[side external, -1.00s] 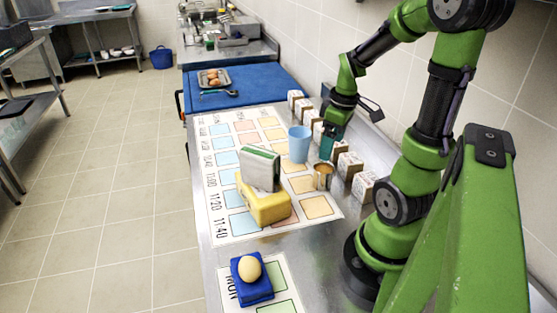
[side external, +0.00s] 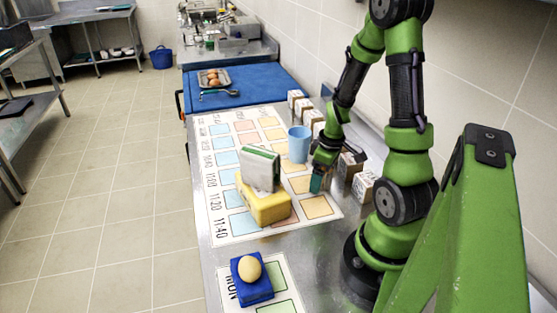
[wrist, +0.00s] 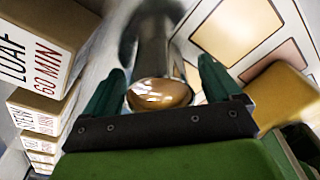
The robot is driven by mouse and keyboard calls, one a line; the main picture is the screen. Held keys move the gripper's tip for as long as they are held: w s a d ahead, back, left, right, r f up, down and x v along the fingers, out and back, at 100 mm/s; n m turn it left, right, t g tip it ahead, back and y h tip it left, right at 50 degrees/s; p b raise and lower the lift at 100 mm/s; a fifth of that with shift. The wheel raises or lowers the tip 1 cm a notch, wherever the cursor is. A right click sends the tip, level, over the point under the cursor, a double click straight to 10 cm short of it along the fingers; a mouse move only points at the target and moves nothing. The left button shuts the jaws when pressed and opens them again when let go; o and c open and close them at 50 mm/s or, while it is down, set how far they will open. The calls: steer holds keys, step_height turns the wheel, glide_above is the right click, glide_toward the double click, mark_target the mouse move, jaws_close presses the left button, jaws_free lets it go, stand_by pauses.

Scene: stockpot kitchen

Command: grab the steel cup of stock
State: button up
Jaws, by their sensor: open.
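The steel cup of stock (wrist: 160,94) shows in the wrist view, its round mouth full of brown liquid. It lies between the two dark teal fingers of my gripper (wrist: 162,72), with a narrow gap on each side. My gripper is open and not closed on the cup. In the side view my gripper (side external: 317,178) is low over the right edge of the chart, and it hides the cup there.
A blue cup (side external: 299,145) stands just behind my gripper. Labelled boxes (side external: 364,186) line the wall on the right. A yellow block (side external: 265,206) with a white-and-green carton (side external: 260,168) on it is to the left. An egg (side external: 249,268) sits on a blue block in front.

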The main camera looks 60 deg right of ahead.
steer(key=c, duration=1.2)
steer(key=shift+r, duration=0.1)
steer(key=shift+c, duration=0.2)
